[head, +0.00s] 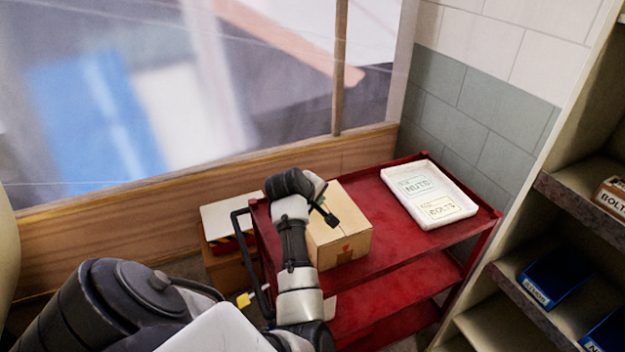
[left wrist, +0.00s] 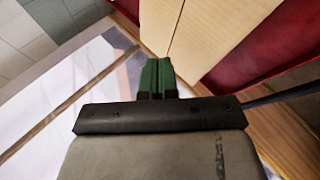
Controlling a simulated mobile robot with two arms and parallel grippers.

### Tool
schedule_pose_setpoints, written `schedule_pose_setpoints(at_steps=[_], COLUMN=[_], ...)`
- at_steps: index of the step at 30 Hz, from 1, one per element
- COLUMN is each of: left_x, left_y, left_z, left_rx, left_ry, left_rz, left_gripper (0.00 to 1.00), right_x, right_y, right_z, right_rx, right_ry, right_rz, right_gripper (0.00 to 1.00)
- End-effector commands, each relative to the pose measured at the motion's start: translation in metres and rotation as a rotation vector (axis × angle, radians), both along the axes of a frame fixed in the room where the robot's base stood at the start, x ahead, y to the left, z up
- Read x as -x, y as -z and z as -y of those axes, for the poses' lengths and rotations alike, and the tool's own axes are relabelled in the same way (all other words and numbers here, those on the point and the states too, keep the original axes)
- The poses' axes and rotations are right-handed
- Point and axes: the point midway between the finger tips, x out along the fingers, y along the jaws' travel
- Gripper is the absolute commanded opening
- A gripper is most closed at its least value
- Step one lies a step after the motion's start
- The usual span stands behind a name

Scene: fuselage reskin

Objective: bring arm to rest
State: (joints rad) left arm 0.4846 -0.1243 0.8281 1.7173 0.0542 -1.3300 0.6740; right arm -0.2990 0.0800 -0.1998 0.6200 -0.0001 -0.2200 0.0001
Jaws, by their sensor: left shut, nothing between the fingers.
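My left arm reaches in from the lower left of the head view, and its forearm rises in front of the red cart (head: 400,250). My left gripper (head: 329,217) is above the cardboard box (head: 347,242), near its top; I cannot tell whether it touches. In the left wrist view the green fingers (left wrist: 157,70) are together and empty, with the cardboard box (left wrist: 215,35) just beyond them. My right gripper is not in view.
A white tray (head: 450,207) labelled NUTS and BOLTS lies on the cart's top. A shelf (head: 565,205) with blue bins (head: 550,277) stands at right. A window (head: 150,90) with a wooden sill is behind. A white-topped box (head: 228,219) is left of the cart.

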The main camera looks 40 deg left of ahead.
Motion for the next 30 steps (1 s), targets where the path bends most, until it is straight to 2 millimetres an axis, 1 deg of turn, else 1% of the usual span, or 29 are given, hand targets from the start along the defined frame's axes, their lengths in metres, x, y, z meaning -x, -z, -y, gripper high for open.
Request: schedule_pose_setpoints(at_steps=[3, 6, 14, 17, 19, 20, 23, 26, 30], left_x=[0.011, 0.016, 0.018, 0.024, 0.035, 0.041, 0.066, 0.095, 0.141], left_y=[-0.004, -0.007, -0.008, -0.006, -0.002, 0.000, 0.010, 0.022, 0.040], left_z=[0.000, 0.001, 0.001, 0.003, 0.008, 0.012, 0.033, 0.066, 0.118], left_rx=[-0.001, -0.001, -0.003, -0.048, -0.120, -0.161, -0.325, -0.484, -0.647], left_ry=[-0.001, -0.001, 0.002, 0.030, 0.085, 0.118, 0.277, 0.481, 0.781], left_rz=[0.001, 0.000, -0.002, -0.025, -0.064, -0.088, -0.180, -0.276, -0.376], left_gripper=[0.00, 0.00, 0.00, 0.00, 0.00, 0.00, 0.00, 0.00, 0.00], right_x=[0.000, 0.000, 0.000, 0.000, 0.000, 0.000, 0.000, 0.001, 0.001], right_y=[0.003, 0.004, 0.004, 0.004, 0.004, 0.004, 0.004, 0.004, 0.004], right_z=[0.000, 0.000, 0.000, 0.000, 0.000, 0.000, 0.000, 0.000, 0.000], right_rx=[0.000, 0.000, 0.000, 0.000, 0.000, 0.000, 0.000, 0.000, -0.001], right_ry=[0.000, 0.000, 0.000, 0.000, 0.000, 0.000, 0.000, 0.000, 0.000], right_rz=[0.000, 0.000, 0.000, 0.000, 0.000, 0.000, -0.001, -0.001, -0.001], right_gripper=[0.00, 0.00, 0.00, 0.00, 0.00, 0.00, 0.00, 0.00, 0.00])
